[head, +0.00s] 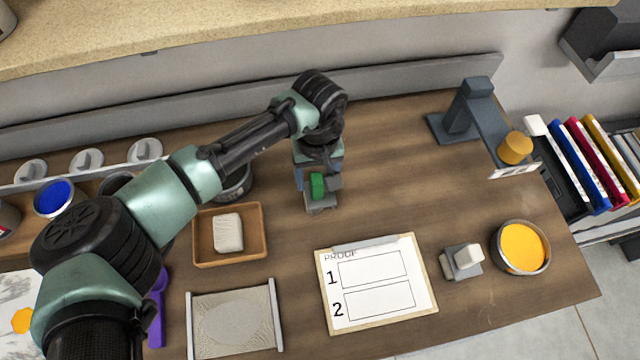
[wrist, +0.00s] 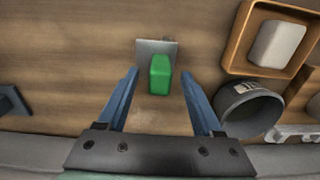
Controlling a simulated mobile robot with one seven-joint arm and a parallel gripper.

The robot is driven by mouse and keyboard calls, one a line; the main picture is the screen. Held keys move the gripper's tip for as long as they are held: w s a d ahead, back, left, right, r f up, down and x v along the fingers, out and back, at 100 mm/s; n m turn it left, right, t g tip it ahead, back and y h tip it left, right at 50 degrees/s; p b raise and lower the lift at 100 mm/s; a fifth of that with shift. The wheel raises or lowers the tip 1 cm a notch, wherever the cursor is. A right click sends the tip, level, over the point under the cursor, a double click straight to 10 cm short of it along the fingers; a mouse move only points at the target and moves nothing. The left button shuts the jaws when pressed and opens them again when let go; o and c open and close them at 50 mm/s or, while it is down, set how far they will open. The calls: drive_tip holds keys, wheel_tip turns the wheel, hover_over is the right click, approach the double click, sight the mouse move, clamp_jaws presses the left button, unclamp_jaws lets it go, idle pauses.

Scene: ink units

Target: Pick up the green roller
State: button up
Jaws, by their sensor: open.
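The green roller (head: 318,186) sits on a small grey stand (head: 322,208) on the wooden table, below my gripper in the head view. In the wrist view the green roller (wrist: 160,74) lies ahead of my gripper (wrist: 158,80), between the lines of its two blue fingers. The stand's grey plate (wrist: 157,46) shows beyond it. My gripper is open and empty, with its fingers spread to either side of the roller. I cannot tell how far above the roller the fingertips are.
A wooden tray (head: 230,262) with a white block stands left of the stand; a grey pot (wrist: 248,108) is close to my right finger. The table right of the stand is clear.

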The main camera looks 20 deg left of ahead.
drive_tip(key=shift+f, duration=0.1)
drive_tip(key=shift+c, duration=0.3)
clamp_jaws()
wheel_tip(320, 180, up, 10)
drive_tip(key=shift+r+b, duration=0.1)
drive_tip(key=shift+b, duration=0.85)
